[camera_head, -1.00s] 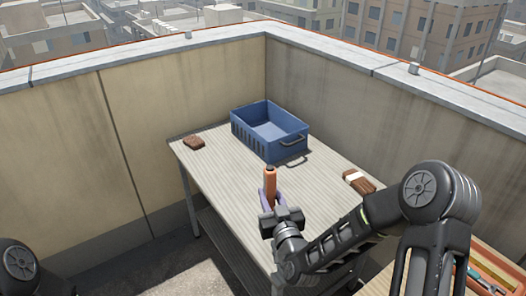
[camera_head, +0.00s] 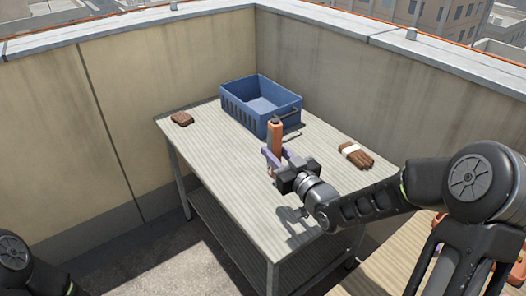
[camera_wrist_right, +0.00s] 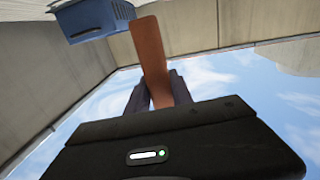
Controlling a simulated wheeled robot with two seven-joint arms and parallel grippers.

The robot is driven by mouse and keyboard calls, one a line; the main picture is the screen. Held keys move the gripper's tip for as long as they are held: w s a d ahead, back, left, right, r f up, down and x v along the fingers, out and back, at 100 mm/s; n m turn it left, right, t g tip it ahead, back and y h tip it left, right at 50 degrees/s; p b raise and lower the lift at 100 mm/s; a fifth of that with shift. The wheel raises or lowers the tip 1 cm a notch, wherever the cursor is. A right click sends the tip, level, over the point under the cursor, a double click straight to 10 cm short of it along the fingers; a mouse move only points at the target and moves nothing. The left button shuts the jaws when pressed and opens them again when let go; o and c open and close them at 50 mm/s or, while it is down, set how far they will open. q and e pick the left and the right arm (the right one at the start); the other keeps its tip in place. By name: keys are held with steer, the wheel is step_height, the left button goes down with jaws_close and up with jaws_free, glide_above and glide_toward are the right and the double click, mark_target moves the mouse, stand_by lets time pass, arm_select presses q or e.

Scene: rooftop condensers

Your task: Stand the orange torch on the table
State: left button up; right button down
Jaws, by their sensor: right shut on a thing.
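The orange torch (camera_head: 275,136) is upright in my right gripper (camera_head: 273,158), whose fingers are shut around its lower part. The table (camera_head: 225,165) has a pale ribbed top, and the torch shows over its middle, in front of the blue crate. I cannot tell whether the torch's base touches the table. In the right wrist view the torch (camera_wrist_right: 151,50) stands between the two dark fingers (camera_wrist_right: 160,92). My left gripper is out of view; only a part of my left arm shows at the lower left.
An open, empty-looking blue crate (camera_head: 240,110) stands at the table's back. A brown block (camera_head: 181,118) lies at the left corner. A brown glove-like bundle with a white band (camera_head: 356,155) lies at the right. The table's front left is clear. Walls close off the back.

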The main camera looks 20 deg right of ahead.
arm_select(q)
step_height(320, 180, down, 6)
steer(key=b, duration=0.4)
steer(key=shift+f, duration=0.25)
arm_select(e)
steer(key=s+d+f+n+y, duration=0.1)
steer(key=s+d+f+y, duration=0.1)
steer(key=d, duration=0.3)
steer(key=shift+s+f+g, duration=0.25)
steer(key=shift+f+g, duration=0.05)
steer(key=shift+f, duration=0.05)
arm_select(q)
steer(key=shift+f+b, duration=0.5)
steer(key=shift+b, duration=0.2)
arm_select(e)
step_height(320, 180, down, 6)
steer(key=shift+f, duration=0.15)
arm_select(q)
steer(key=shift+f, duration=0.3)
arm_select(e)
steer(key=shift+f, duration=1.85)
arm_select(q)
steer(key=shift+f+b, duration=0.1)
steer(key=shift+b, duration=0.3)
arm_select(e)
steer(key=shift+f, duration=0.1)
